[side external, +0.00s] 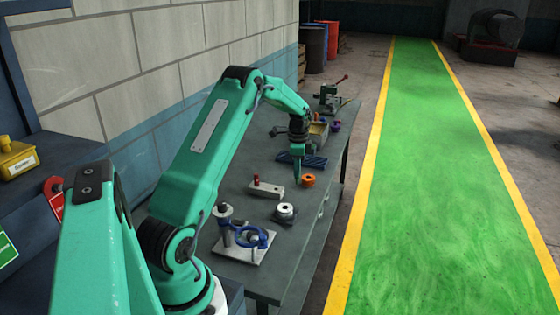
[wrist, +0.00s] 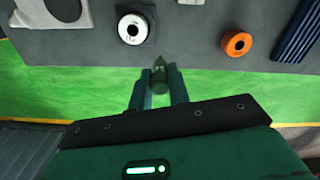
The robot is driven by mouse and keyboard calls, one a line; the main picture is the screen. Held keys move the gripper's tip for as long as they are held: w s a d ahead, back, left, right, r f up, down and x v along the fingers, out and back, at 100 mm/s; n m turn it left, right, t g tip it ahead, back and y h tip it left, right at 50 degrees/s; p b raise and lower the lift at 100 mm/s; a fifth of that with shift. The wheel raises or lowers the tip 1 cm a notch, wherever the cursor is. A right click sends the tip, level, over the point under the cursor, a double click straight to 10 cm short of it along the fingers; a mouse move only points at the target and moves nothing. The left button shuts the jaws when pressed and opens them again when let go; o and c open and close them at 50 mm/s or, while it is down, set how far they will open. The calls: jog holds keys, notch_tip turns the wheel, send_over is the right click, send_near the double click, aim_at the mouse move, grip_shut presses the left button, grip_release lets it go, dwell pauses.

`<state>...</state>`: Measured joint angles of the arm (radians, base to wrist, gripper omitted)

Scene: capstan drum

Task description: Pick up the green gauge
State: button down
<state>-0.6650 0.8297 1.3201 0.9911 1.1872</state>
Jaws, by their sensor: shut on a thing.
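My gripper (wrist: 157,76) shows at the lower middle of the wrist view, its two fingers shut on a small dark green piece, the green gauge (wrist: 160,86). The gauge has a rounded body and a pointed tip that sticks out past the fingers. In the side view my gripper (side external: 298,170) points down over the bench, near the orange ring; the gauge cannot be made out clearly there. How high the gauge is above the bench is hard to tell.
An orange ring (wrist: 237,43) and a blue ribbed piece (wrist: 298,38) lie to the right in the wrist view, a white-topped spool (wrist: 132,29) to the left. In the side view, a block with a red knob (side external: 266,189) and a plate with a blue ring (side external: 247,246) stand nearer.

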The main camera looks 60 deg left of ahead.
jog(key=shift+w+d+r, duration=0.1)
jog(key=shift+d+r, duration=0.05)
jog(key=shift+d, duration=0.05)
dwell(0.6)
jog(key=s+d+f, duration=0.1)
jog(key=s+f, duration=0.1)
jog(key=s, duration=0.3)
jog(key=shift+s+d+f, duration=0.15)
jog(key=shift+s+d, duration=0.15)
jog(key=shift+s, duration=0.05)
jog(key=shift+f, duration=0.2)
jog(key=shift+f, duration=2.55)
jog(key=shift+f, duration=0.85)
dwell(2.8)
